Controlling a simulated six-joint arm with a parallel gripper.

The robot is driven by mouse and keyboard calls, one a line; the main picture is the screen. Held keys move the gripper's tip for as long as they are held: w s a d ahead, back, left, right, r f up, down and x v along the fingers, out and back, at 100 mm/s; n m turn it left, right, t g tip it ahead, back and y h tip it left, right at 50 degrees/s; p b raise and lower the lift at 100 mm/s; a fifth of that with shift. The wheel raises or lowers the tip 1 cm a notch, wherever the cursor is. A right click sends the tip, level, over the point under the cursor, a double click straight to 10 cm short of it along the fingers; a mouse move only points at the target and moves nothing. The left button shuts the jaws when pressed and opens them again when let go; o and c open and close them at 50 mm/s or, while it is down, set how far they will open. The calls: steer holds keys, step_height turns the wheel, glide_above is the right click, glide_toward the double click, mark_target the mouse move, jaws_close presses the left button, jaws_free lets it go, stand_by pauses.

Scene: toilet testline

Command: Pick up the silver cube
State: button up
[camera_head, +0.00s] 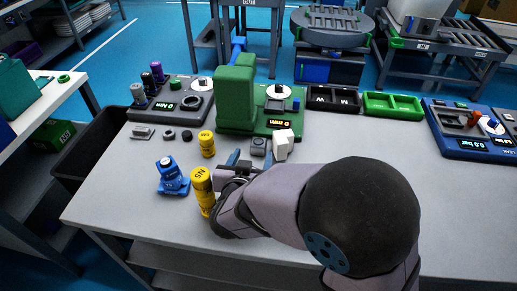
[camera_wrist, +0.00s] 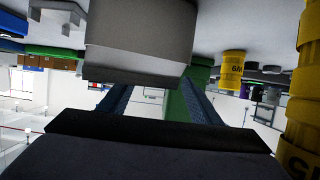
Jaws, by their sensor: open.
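The silver cube (camera_head: 258,146) stands on the grey table, in front of the green machine and beside a white block. In the wrist view a large grey block that looks like the cube (camera_wrist: 140,40) fills the upper middle. My gripper (camera_head: 247,158) is low over the table, just on the near side of the cube. Its blue fingers are apart, and they also show in the wrist view (camera_wrist: 155,98). The cube overlaps the left finger's end there and lies left of the right finger. I cannot tell whether they touch. Nothing is held.
Yellow weights (camera_head: 201,187) stand close to the left of my gripper, with a blue object (camera_head: 172,177) beyond. The white block (camera_head: 283,145) is right beside the cube. The green machine (camera_head: 236,95) rises behind. The table's right side is largely clear.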

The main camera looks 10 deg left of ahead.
mark_target(257, 146)
steer(key=shift+f, duration=0.75)
steer(key=shift+w, duration=0.6)
steer(key=shift+x, duration=3.15)
steer(key=c, duration=1.2)
